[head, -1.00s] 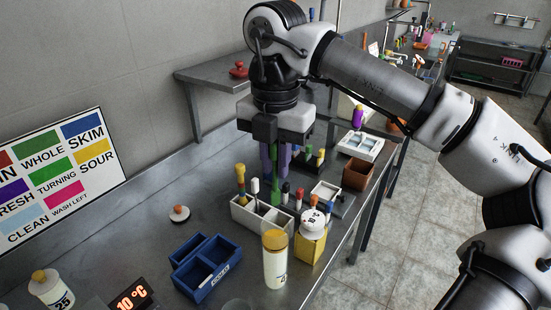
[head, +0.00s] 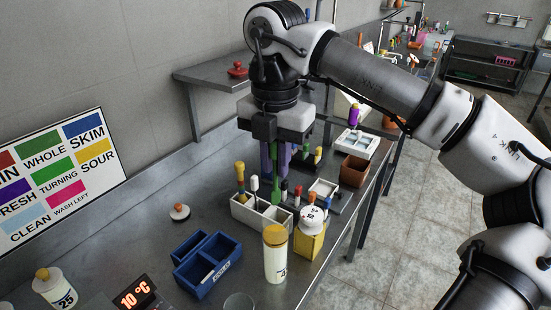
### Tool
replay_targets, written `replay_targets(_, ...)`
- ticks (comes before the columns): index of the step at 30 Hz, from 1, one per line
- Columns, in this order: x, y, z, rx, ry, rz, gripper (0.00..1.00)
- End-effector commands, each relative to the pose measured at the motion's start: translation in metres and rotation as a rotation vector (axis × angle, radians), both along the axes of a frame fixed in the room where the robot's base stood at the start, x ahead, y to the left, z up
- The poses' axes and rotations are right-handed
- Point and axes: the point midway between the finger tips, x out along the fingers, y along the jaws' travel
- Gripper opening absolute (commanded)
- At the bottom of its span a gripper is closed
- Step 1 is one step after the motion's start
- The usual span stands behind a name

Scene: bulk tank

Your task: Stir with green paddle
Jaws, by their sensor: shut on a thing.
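My gripper (head: 275,160) points straight down over the bench, above the back of a white divided box (head: 248,222). It is shut on the green paddle (head: 284,188), which hangs upright between the fingers. The paddle's lower end is hidden at the box's back edge; I cannot tell whether it is inside a compartment or behind. Tools with yellow (head: 240,170) and white (head: 254,184) tops stand in the white box.
A cream bottle with a yellow lid (head: 275,262) and a yellow container with a white round top (head: 309,238) stand in front. A blue divided box (head: 205,268) is front left. A brown pot (head: 354,171) is at right.

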Motion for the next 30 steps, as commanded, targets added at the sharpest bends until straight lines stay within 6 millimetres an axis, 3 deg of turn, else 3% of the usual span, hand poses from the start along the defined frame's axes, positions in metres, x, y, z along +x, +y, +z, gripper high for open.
replay_targets(30,0.0,0.0,-0.062,0.0,0.001,0.0,0.0)
